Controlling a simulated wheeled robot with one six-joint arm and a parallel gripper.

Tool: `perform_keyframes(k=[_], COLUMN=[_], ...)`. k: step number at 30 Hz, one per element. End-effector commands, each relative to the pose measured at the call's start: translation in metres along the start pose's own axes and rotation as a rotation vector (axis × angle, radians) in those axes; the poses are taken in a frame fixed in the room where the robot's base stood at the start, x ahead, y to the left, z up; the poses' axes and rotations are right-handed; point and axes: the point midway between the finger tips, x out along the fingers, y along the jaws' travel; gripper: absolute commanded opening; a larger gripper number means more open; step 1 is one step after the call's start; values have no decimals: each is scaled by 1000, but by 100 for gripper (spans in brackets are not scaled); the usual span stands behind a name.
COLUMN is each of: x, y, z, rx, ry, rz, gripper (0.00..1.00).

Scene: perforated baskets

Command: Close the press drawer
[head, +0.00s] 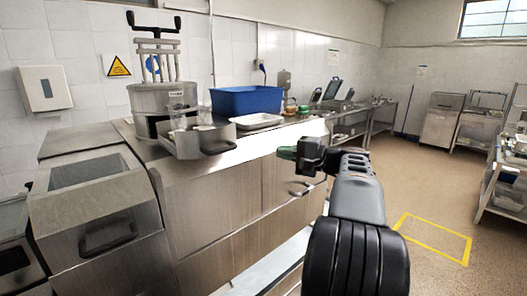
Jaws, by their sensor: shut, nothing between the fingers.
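The press (160,101) is a steel cylinder with a black crank on top and stands at the left end of the steel counter. Its drawer (186,146) is pulled out at the front right, over the counter, with a dark loop handle (215,147) on its front. Something clear, perhaps glassware (182,117), shows in the drawer; its shape is hard to tell. My gripper (286,153) is shut and empty. It is to the right of the drawer, in front of the counter's edge, and apart from the handle.
Cabinet fronts with a bar handle (301,189) are below. A steel unit (100,215) stands at left. Open floor (420,185) lies to the right.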

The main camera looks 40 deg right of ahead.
Motion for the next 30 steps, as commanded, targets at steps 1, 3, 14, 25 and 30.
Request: perform_keyframes(k=[1,3,14,25,30], x=[7,18,84,128,134], y=[-1,-2,-2,0,1], z=[2,3,2,1,2], rx=[-2,-4,-2,-3,-4], ry=[-11,-13,-8,-4,-4], rz=[0,1,4,5,5], gripper=[0,0,0,0,0])
